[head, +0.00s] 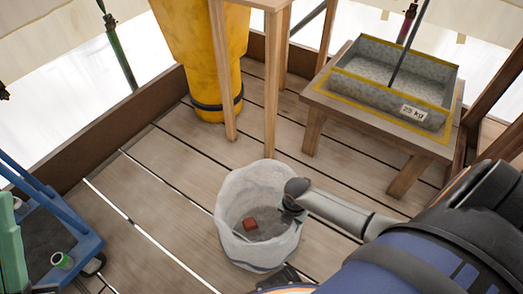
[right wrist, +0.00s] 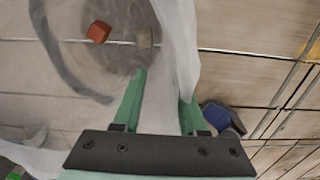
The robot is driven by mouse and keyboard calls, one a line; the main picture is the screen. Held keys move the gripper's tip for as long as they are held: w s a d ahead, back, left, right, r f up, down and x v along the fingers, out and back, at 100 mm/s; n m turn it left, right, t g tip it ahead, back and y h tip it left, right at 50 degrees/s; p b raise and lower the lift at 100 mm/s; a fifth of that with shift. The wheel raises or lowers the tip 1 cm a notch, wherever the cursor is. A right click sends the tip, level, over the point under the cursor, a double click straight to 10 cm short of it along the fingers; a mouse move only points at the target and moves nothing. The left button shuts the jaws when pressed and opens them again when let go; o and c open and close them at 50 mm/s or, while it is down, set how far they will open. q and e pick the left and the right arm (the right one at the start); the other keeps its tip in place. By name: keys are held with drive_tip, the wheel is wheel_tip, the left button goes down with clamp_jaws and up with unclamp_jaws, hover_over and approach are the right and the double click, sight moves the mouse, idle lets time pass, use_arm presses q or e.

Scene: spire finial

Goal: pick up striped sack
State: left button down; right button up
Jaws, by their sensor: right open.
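My right gripper (head: 290,208) is at the sack's right rim. In the right wrist view its green fingers (right wrist: 162,100) are apart, with pale sack wall between them; whether they touch it I cannot tell.
The low table (head: 433,146) also holds a grey tray (head: 351,52) with a dark rod standing in it. A yellow chute (head: 198,45) and a taller wooden stand (head: 271,110) are behind the sack. A blue cart (head: 82,250) is at left. Floor left of the sack is clear.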

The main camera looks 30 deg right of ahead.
drive_tip(key=shift+f, duration=0.3)
idle(0.5)
clamp_jaws()
drive_tip(key=shift+s, duration=0.1)
idle(1.3)
